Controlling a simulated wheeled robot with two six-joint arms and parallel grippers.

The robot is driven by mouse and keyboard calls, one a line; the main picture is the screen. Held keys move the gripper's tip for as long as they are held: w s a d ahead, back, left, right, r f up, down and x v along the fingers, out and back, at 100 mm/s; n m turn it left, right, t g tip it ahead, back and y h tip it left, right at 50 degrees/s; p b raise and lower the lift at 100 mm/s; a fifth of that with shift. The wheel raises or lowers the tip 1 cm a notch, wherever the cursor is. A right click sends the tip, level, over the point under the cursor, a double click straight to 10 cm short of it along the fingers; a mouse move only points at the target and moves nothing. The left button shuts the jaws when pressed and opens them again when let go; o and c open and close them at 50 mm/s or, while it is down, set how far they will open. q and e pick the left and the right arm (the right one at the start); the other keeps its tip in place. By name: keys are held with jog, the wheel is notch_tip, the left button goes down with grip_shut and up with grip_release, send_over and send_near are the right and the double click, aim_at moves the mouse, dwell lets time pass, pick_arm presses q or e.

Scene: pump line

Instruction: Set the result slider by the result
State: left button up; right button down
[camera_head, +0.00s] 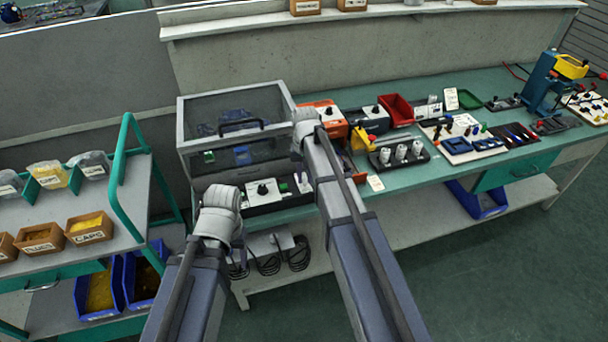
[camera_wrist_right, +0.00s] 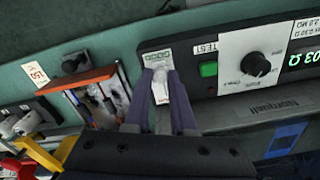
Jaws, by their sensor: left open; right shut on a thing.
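The tester (camera_head: 262,191) is a dark box with a white panel, below the clear-lidded enclosure on the bench. In the right wrist view its panel (camera_wrist_right: 255,67) shows a black knob, a green TEST button (camera_wrist_right: 208,69) and part of a green readout. The result slider (camera_wrist_right: 158,62) is a pale piece beside the TEST label, under a small green-lettered plate. My right gripper (camera_wrist_right: 161,84) is shut on it; its fingers partly cover it, so its exact position is unclear. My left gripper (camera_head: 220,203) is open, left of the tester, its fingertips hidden.
The enclosure (camera_head: 235,125) stands behind the tester. An orange-edged holder (camera_wrist_right: 92,90) with small tools lies close to my right gripper. A red bin (camera_head: 397,110) and a tray of white parts (camera_head: 400,153) are further right. A trolley (camera_head: 125,200) stands at left.

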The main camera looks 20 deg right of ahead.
aim_at(305, 181)
jog(key=c, duration=0.7)
grip_release()
jog(key=shift+s, duration=0.2)
jog(key=shift+c, duration=0.2)
jog(key=shift+r, duration=0.1)
notch_tip(305, 181, up, 8)
jog(key=p, duration=0.7)
jog(key=shift+p, duration=0.4)
jog(key=shift+f, duration=0.2)
jog(key=s+a+n, duration=0.2)
jog(key=s+a, duration=0.2)
jog(key=s, duration=0.3)
jog(key=s+a+n, duration=0.2)
jog(key=s+a, duration=0.3)
jog(key=s, duration=0.3)
jog(key=s+a+n+h, duration=0.1)
jog(key=s+a+n, duration=0.2)
jog(key=s, duration=0.4)
jog(key=shift+s+a, duration=0.2)
jog(key=shift+a, duration=0.45)
